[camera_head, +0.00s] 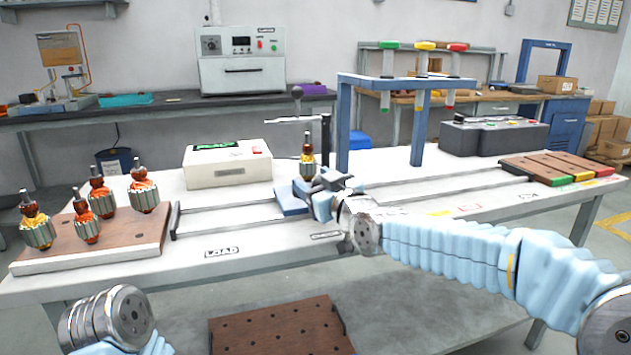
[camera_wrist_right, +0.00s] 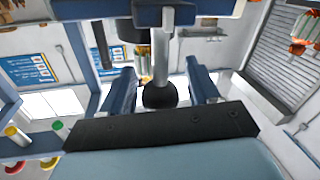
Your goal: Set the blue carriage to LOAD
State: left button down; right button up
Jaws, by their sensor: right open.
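The blue carriage (camera_head: 290,199) sits on the rails in the middle of the table, to the right of the LOAD label (camera_head: 221,252). One armature (camera_head: 307,160) stands upright on it. My right gripper (camera_head: 325,185) is at the carriage's right front side and hides part of it. In the right wrist view its two blue fingers (camera_wrist_right: 162,92) are apart. A black ball knob (camera_wrist_right: 160,96) on a grey stem shows between them, with a gap on each side. I cannot tell whether the fingers touch anything. My left gripper is out of view; only part of its arm shows at lower left.
The rails (camera_head: 230,214) run clear to the left of the carriage. A wooden board (camera_head: 130,246) with several armatures stands at the left end. A white box (camera_head: 227,165) is behind the rails. A blue frame (camera_head: 342,125) stands behind, with coloured-end tubes.

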grip_shut()
dwell(0.3)
